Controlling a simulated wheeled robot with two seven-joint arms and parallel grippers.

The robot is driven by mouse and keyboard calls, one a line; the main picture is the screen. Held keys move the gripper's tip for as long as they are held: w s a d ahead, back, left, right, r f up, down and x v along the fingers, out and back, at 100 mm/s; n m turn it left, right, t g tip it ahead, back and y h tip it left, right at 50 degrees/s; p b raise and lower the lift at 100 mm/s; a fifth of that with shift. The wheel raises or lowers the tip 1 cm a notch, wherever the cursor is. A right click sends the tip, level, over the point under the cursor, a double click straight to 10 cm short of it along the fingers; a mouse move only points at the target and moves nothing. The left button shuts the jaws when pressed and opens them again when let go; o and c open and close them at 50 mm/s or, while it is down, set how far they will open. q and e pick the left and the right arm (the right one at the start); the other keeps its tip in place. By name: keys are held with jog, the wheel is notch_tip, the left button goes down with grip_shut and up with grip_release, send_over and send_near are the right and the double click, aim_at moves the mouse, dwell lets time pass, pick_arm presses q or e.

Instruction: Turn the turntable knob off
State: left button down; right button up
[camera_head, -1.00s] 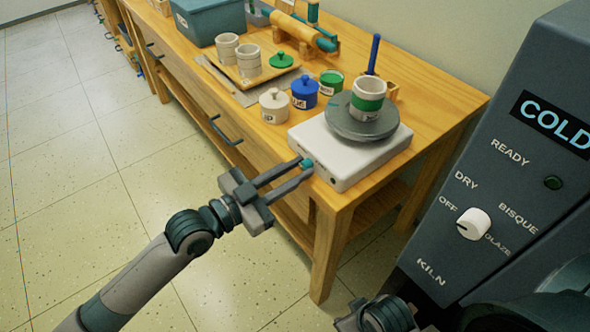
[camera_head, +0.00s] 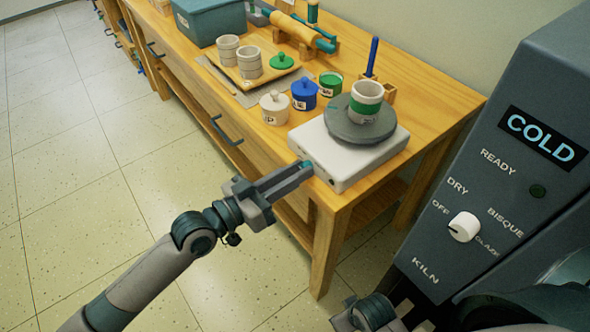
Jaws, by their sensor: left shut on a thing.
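The turntable is a white box (camera_head: 335,163) with a round grey wheel (camera_head: 345,128) on top, standing at the near right corner of the wooden table. Its small teal knob (camera_head: 308,164) is on the side facing my left arm. My left gripper (camera_head: 303,170) reaches in from the lower left and is shut on the knob, its fingers hiding most of it. The knob's setting cannot be read. A white cup with a green band (camera_head: 365,97) stands upright on the wheel. Part of my right arm shows at the bottom edge; its fingers are not visible.
A dark kiln panel (camera_head: 470,130) with a white dial (camera_head: 463,227) stands close on the right. Floor left of the table is clear.

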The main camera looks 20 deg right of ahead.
jog(key=shift+f, duration=0.15)
pick_arm(q)
jog(key=c, duration=1.6)
grip_release()
